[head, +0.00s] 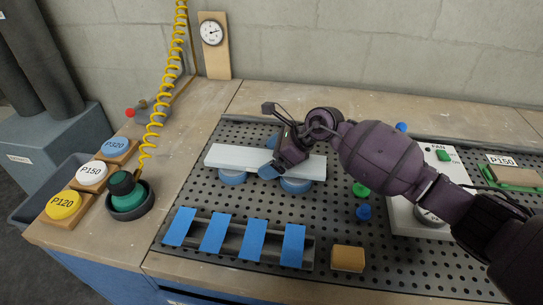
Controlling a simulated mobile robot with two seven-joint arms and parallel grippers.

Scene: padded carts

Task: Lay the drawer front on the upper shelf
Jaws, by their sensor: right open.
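The drawer front, a long pale board (235,157), lies flat on round blue pads (296,185) on the perforated bench top. My right gripper (273,157) is at the board, right of its middle. Its blue-tipped fingers are open, one near the far edge and one near the front edge; whether they touch it I cannot tell. The gripper hides part of the board. My left gripper is not in view. I cannot make out an upper shelf in this view.
A low rack with blue padded strips (253,240) lies in front of the board. A tan block (348,259) sits to its right. A green-topped sander (127,190) and labelled discs (91,174) stand left. A white fan control box (440,160) stands right.

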